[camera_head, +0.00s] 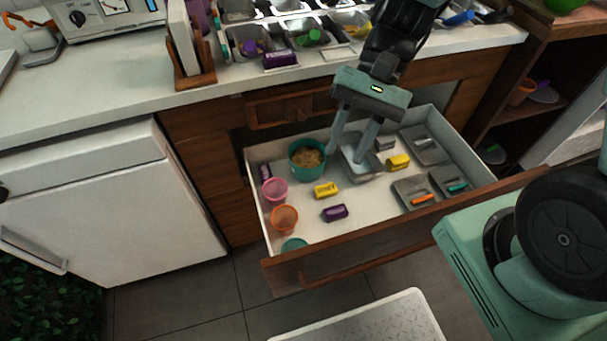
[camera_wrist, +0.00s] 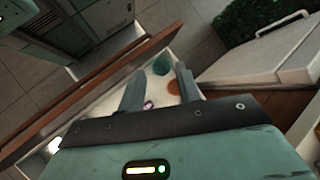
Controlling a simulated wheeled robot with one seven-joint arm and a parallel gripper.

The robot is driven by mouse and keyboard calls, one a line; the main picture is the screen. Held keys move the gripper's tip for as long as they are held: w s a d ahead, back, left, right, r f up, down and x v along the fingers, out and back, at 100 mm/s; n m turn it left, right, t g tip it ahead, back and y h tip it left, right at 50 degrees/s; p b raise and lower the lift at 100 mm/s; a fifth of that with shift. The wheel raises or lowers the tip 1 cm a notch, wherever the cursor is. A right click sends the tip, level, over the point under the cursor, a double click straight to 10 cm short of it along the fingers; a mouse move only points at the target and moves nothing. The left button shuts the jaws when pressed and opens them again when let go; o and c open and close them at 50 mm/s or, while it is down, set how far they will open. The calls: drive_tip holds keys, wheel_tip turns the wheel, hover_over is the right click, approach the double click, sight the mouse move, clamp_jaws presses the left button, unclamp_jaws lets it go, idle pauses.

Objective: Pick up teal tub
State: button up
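Two teal containers stand in the open drawer. One teal tub (camera_head: 307,172) with tan crumbly contents stands at the drawer's back left. Another teal tub (camera_head: 294,244) stands in the front left corner, partly hidden by the drawer front. A teal tub (camera_wrist: 162,65) also shows beyond my fingertips in the wrist view, probably the front one. My gripper (camera_head: 346,158) points down over the drawer, to the right of the crumb-filled tub and apart from it. In the wrist view my gripper (camera_wrist: 160,68) is open, with nothing between its fingers.
A pink cup (camera_head: 275,190) and an orange cup (camera_head: 284,219) line the drawer's left side. Yellow blocks (camera_head: 326,190) and a purple block (camera_head: 335,213) lie on its floor. Grey trays (camera_head: 412,190) fill the right side. The counter edge (camera_head: 200,92) overhangs behind.

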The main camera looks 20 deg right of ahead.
drive_tip(key=w+d+f+m+t+y+b, duration=0.2)
drive_tip(key=w+d+f+m+t+b, duration=0.1)
drive_tip(key=f, duration=0.5)
drive_tip(key=w+d+f+m+t+y+b, duration=0.2)
drive_tip(key=w+d+f+m+t+b, duration=0.1)
drive_tip(key=w+d+f+m, duration=0.3)
drive_tip(key=w+d+f+m+t+y+b, duration=0.2)
drive_tip(key=w+d+f+m+t+b, duration=0.1)
drive_tip(key=d+f+m, duration=0.4)
drive_tip(key=shift+w+d+f+y+b, duration=0.1)
drive_tip(key=shift+w+d+f+b, duration=0.15)
drive_tip(key=shift+f, duration=0.3)
drive_tip(key=shift+w+d+f+y+b, duration=0.1)
drive_tip(key=shift+w+d+f+b, duration=0.15)
drive_tip(key=shift+f, duration=0.35)
drive_tip(key=shift+w+d+f+y+b, duration=0.15)
drive_tip(key=shift+w+f, duration=0.2)
drive_tip(key=shift+f, duration=0.2)
drive_tip(key=shift+w+f+m+t, duration=0.1)
drive_tip(key=shift+f+m+t, duration=0.15)
drive_tip(key=shift+m+t, duration=0.05)
drive_tip(key=b, duration=0.3)
approach(301, 170)
drive_tip(key=x, duration=0.5)
drive_tip(key=shift+w+d+f, duration=0.1)
drive_tip(key=shift+w+f, duration=0.05)
drive_tip(key=shift+w, duration=0.05)
clamp_jaws()
drive_tip(key=shift+d+f, duration=0.1)
